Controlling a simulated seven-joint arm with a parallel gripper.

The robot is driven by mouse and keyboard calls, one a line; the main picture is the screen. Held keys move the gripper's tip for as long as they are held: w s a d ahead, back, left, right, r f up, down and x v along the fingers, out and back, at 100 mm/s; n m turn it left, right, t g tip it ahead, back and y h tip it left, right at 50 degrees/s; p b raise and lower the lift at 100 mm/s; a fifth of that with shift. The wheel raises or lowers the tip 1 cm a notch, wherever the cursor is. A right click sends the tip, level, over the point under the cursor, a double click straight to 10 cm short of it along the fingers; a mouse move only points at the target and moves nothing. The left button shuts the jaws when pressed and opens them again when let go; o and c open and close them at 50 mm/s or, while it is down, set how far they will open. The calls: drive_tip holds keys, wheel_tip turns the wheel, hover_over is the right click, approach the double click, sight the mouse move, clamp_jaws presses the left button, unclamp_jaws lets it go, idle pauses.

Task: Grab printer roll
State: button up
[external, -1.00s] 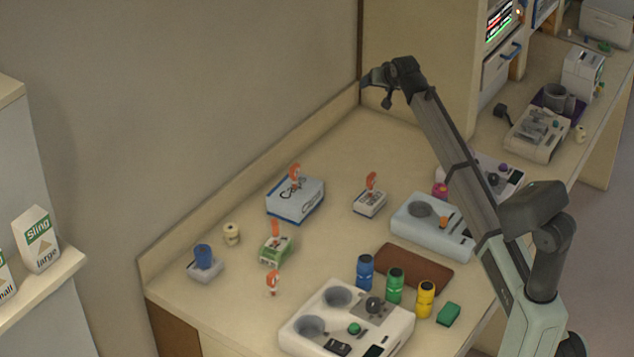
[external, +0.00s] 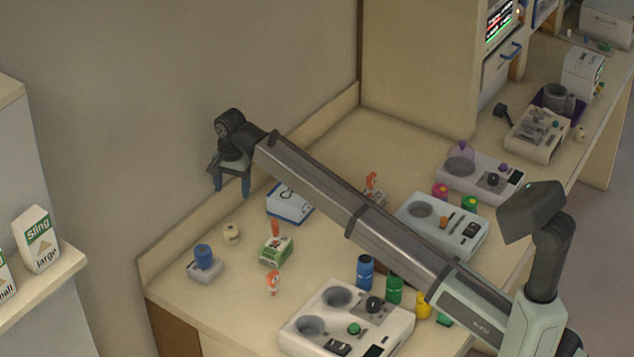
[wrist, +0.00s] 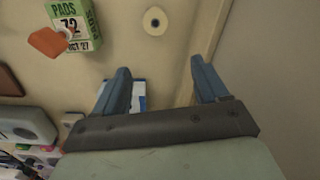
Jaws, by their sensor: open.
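A small cream roll (external: 231,234), which looks like the printer roll, stands on the counter near the back wall strip. In the wrist view the roll (wrist: 155,20) shows from above with a dark centre hole, at the top middle beyond my fingertips. My gripper (external: 231,188) is open and empty, with its blue fingers pointing down. It is above the counter and apart from the roll. The open fingers (wrist: 160,67) also show in the wrist view, with nothing between them but counter and part of a box behind.
A white-blue box (external: 289,205) is behind my arm. A grey-white device (external: 345,322) is at the front.

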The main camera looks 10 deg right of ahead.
sight(230, 227)
drive_tip(key=s+f, duration=0.1)
drive_tip(key=f, duration=0.2)
drive_tip(key=a+f, duration=0.1)
drive_tip(key=f, duration=0.2)
drive_tip(key=s+a+f, duration=0.1)
drive_tip(key=f, duration=0.2)
drive_tip(key=shift+s+a, duration=0.1)
drive_tip(key=shift+s, duration=0.2)
drive_tip(key=shift+w+d+f, duration=0.1)
drive_tip(key=shift+d+f, duration=0.05)
drive_tip(key=shift+f, duration=1.2)
drive_tip(key=shift+w+d+f, duration=0.1)
drive_tip(key=shift+d+f, duration=0.05)
drive_tip(key=shift+f, duration=1.15)
drive_tip(key=shift+c, duration=0.4)
drive_tip(key=c, duration=1.1)
